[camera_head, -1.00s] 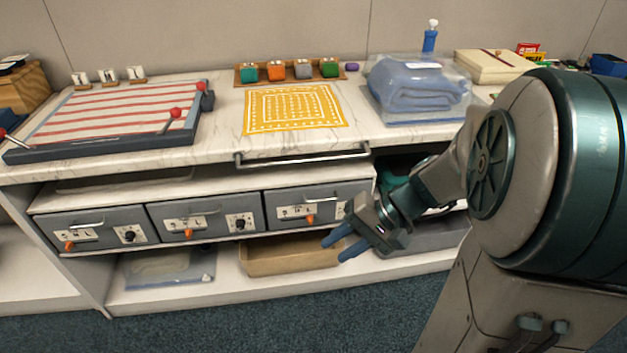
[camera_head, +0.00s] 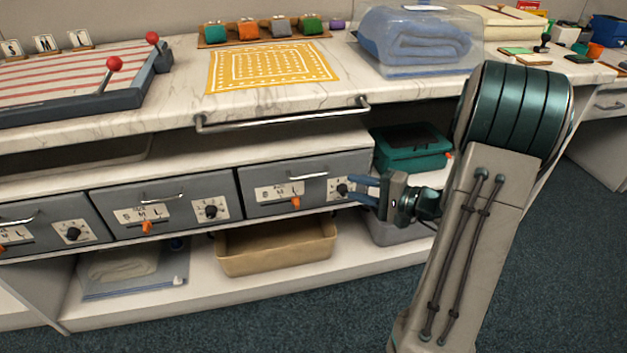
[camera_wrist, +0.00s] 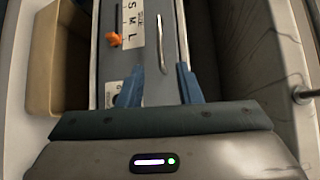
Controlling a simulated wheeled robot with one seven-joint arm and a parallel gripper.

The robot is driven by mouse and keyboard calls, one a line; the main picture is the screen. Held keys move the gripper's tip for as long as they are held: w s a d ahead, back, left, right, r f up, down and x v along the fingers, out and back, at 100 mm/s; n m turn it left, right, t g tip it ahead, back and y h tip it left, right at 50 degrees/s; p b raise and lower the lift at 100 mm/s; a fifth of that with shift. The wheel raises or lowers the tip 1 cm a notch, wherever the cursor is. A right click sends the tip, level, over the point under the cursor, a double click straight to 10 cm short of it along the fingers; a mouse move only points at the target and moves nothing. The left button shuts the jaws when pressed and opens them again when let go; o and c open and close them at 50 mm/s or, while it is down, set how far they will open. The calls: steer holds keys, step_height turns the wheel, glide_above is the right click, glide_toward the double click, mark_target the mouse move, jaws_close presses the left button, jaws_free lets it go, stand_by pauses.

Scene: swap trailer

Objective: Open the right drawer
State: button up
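The right drawer (camera_head: 262,207) is the rightmost of the grey drawers under the counter, and it looks shut. It has a silver bar handle (camera_head: 308,176), an orange lever (camera_head: 296,203) and a black knob (camera_head: 342,189). My gripper (camera_head: 358,189) is at the drawer's right end, by the knob, its blue fingers pointing left. In the wrist view, the fingers (camera_wrist: 158,88) are spread apart in front of the drawer face, with nothing visibly held. The handle (camera_wrist: 162,45) lies just beyond and between them, and the knob is partly hidden by one finger.
A long silver rail (camera_head: 285,116) runs along the counter's front edge above the drawer. A tan bin (camera_head: 275,250) sits on the shelf below. A teal box (camera_head: 412,150) stands right of the drawers. Carpeted floor lies in front.

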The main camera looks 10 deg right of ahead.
steer(key=b+x, duration=0.2)
steer(key=x, duration=0.9)
steer(key=shift+w+a+b, duration=0.25)
steer(key=shift+a+b, duration=0.05)
steer(key=shift+f, duration=0.15)
jaws_close()
